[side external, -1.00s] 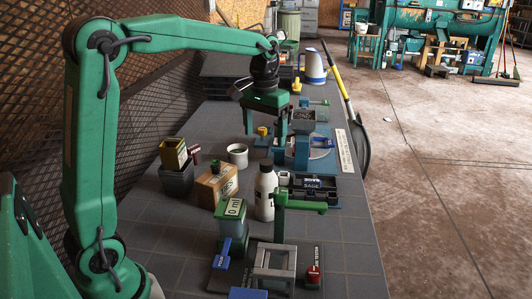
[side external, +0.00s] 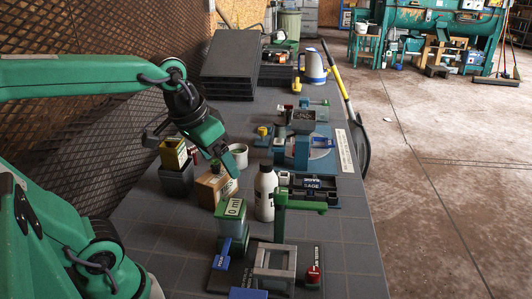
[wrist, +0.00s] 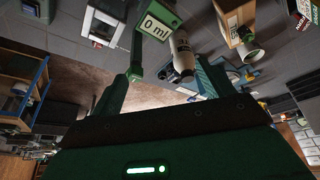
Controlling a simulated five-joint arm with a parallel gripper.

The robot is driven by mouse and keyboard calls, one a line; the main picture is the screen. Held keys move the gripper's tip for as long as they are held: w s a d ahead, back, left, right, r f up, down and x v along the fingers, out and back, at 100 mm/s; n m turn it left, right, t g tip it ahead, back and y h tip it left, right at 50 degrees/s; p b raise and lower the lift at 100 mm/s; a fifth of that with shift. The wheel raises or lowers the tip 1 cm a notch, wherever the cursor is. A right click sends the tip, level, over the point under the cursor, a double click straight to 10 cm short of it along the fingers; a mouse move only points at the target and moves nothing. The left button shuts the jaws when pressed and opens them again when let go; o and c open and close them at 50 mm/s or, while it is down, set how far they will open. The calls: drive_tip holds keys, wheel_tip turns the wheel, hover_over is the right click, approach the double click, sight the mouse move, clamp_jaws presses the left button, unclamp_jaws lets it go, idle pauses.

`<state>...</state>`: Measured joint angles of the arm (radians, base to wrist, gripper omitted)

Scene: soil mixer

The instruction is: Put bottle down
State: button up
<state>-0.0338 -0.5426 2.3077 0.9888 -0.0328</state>
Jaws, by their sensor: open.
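The white bottle (side external: 265,193) with a dark cap stands upright on the grey bench, beside the green-framed stand. It also shows in the wrist view (wrist: 182,52), beyond the gap between the fingers and clear of them. My gripper (side external: 192,157) is open and empty, up and to the left of the bottle, over the area of the small pots and wooden box. Its two spread fingers show in the wrist view (wrist: 160,88).
Bench tiles at the near left are bare.

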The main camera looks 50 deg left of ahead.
drive_tip(key=shift+m+t, duration=0.4)
drive_tip(key=shift+t, duration=0.2)
drive_tip(key=shift+s+d+f, duration=0.15)
drive_tip(key=shift+s+f, duration=0.25)
drive_tip(key=shift+s, duration=0.25)
drive_tip(key=shift+s+d+f, duration=0.15)
drive_tip(key=shift+s+f, duration=0.25)
drive_tip(key=shift+s, duration=0.3)
drive_tip(key=shift+s+d+f, duration=0.15)
drive_tip(key=shift+s+f, duration=0.25)
drive_tip(key=shift+s, duration=0.25)
